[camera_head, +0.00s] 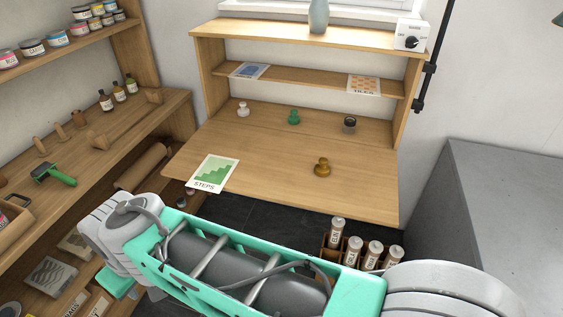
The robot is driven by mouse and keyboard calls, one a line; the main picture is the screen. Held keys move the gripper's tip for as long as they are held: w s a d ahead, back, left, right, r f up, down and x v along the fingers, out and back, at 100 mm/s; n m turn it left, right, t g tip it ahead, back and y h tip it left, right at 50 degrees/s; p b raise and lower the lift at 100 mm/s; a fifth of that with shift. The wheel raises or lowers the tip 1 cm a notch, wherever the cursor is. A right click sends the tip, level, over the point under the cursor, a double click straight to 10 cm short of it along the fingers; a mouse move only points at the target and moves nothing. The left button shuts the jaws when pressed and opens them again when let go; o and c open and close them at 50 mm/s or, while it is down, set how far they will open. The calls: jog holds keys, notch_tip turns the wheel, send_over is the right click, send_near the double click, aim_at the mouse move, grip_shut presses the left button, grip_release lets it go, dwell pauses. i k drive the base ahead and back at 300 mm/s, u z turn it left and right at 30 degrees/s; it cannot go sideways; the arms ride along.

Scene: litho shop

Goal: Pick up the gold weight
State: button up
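The gold weight (322,168) stands upright on the front right part of the wooden desk surface (270,172). It has a round base and a knob on top, and nothing touches it. My arm crosses the bottom of the view in front of the desk, in teal and grey. My gripper is not visible, so whether it is open or shut does not show.
Behind the gold weight on the desk stand a white weight (243,110), a green weight (294,117) and a dark cup (349,124). A STEPS print (212,173) lies at the front left. Labelled tubes (353,250) stand below the desk. A grey cabinet (490,220) is at right.

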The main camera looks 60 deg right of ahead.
aim_at(322, 169)
jog(key=z, duration=0.3)
jog(key=i, duration=0.95)
jog(key=z, duration=0.75)
